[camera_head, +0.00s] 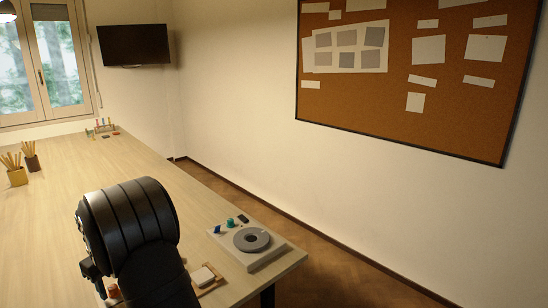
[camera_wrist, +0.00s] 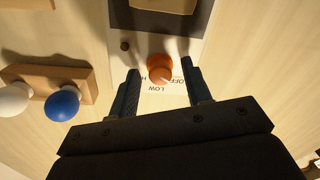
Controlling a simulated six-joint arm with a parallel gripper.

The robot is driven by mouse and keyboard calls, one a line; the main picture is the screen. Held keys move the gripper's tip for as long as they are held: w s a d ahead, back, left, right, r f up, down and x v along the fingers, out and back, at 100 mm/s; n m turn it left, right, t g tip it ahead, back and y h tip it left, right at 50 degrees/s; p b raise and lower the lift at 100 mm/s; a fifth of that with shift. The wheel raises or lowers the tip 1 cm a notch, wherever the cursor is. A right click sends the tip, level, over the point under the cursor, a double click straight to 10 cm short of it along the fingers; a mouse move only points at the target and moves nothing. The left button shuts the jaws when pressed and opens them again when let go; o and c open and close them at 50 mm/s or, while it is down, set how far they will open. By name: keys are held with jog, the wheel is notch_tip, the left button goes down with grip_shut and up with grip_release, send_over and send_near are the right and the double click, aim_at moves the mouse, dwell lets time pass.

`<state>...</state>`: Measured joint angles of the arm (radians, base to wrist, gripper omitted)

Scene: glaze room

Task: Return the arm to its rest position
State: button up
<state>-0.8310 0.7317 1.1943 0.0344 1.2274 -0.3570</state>
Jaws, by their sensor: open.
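My gripper (camera_wrist: 161,74) is open in the wrist view, its two dark fingers spread with nothing held. An orange knob (camera_wrist: 159,68) sits between the fingertips, with a visible gap on each side. The knob is on a pale panel (camera_wrist: 180,88) with printed words such as OFF and LOW. In the head view my black arm reaches over the near part of the wooden table (camera_head: 90,165).
A pale device (camera_head: 275,254) with a grey ring stands at the table's right corner. A wooden tray (camera_head: 213,287) lies near it. Pencil cups (camera_head: 17,177) stand far left.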

jog(key=n, duration=0.8)
jog(key=shift+w, duration=0.1)
jog(key=n, duration=0.6)
jog(key=shift+h, duration=0.3)
jog(key=shift+r+n, duration=0.15)
jog(key=shift+n, duration=0.45)
notch_tip(320, 180, up, 14)
jog(key=shift+w+a, duration=0.15)
jog(key=shift+a, duration=0.1)
jog(key=shift+r, duration=0.1)
dwell(0.6)
